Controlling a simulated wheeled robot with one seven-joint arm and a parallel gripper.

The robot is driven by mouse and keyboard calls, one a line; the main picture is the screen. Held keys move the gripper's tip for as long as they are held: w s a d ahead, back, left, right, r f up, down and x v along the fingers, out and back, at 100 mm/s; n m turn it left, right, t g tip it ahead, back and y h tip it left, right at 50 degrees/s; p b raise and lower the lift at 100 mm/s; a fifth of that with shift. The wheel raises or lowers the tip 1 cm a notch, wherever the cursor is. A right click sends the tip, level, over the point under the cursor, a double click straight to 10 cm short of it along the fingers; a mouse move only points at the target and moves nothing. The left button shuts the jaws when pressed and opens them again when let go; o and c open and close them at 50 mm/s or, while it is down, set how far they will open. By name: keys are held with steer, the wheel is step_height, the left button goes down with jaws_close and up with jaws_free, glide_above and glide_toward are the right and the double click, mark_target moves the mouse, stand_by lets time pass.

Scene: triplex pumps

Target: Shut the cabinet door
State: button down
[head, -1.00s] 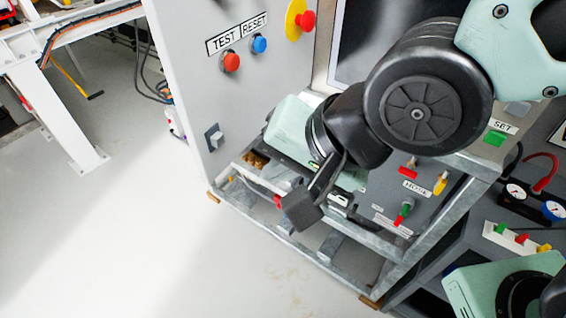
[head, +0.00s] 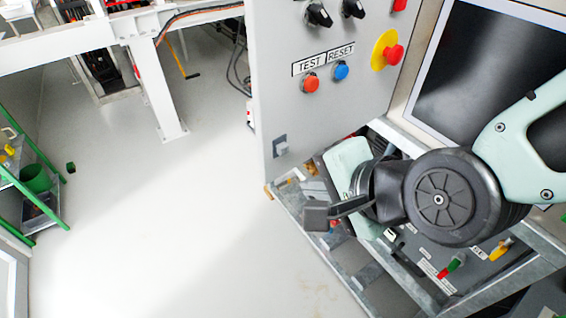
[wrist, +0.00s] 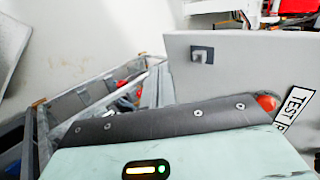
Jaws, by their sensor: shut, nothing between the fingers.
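The cabinet door (head: 325,115) is a light grey panel with TEST and RESET buttons, and it stands open, swung out from the cabinet frame. A small square latch (head: 280,146) sits near its lower free corner. The door also shows in the wrist view (wrist: 245,85), with its latch (wrist: 202,54) facing the camera. My gripper (head: 318,215) is shut and empty, below the door's lower edge and just right of the latch in the head view. I cannot tell whether it touches the door. The fingertips are not clear in the wrist view.
The metal cabinet frame (head: 362,288) with hoses and valves lies under my arm. A dark screen (head: 480,65) is at the right. A white steel stand (head: 160,95) is behind left, and a green-railed rack (head: 38,180) is far left.

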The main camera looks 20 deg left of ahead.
mark_target(272, 172)
steer(key=shift+w+a+f+p, duration=0.55)
steer(key=shift+w+a, duration=0.2)
steer(key=shift+a, duration=0.35)
steer(key=shift+w+a+f+p, duration=0.4)
steer(key=shift+w+a+f, duration=0.35)
steer(key=shift+a, duration=0.35)
steer(key=shift+w+a+f+p, duration=0.55)
steer(key=shift+w+a, duration=0.25)
steer(key=shift+a, duration=0.3)
